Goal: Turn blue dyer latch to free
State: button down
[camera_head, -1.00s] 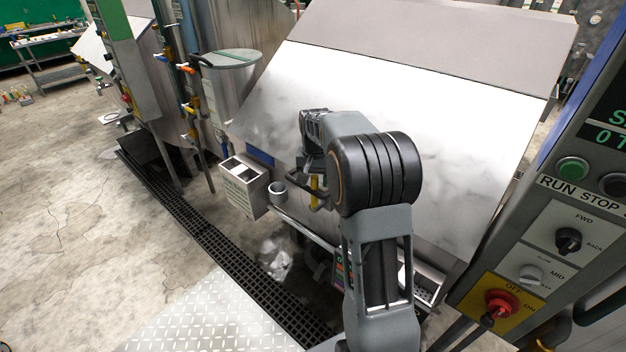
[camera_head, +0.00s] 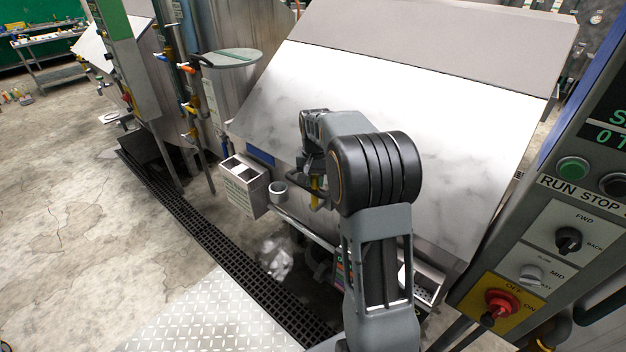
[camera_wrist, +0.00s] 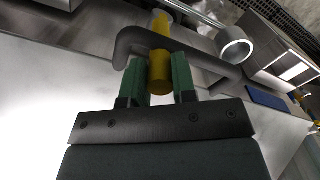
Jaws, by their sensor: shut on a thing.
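The blue dyer is the large machine with a sloped pale metal front (camera_head: 420,110) and a small blue plate (camera_head: 260,156) near its lower left edge. Its latch has a yellow grip (camera_head: 315,184), mostly hidden behind my arm in the head view. In the wrist view the yellow grip (camera_wrist: 160,72) stands between the green fingers of my gripper (camera_wrist: 160,78). The gripper is shut on it. A dark bent bar (camera_wrist: 190,58) crosses just beyond the fingers, beside the yellow grip.
A metal cup (camera_head: 278,190) and a box with openings (camera_head: 245,185) sit left of the latch. A control panel (camera_head: 540,255) stands close on the right. A floor grate (camera_head: 205,235) runs in front, beside a tread plate (camera_head: 220,315). Open concrete lies left.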

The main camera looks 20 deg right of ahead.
jog(key=shift+s+d+f+b, duration=0.15)
jog(key=shift+s+f+b, duration=0.1)
jog(key=shift+b, duration=0.45)
jog(key=shift+s+d+r+t+y+b, duration=0.25)
jog(key=shift+s+t+b, duration=0.2)
jog(key=shift+t+b, duration=0.25)
jog(key=c, duration=0.9)
grip_release()
jog(key=r, duration=0.4)
jog(key=s+r, duration=0.1)
jog(key=r, duration=0.8)
jog(key=shift+s+d+r, duration=0.3)
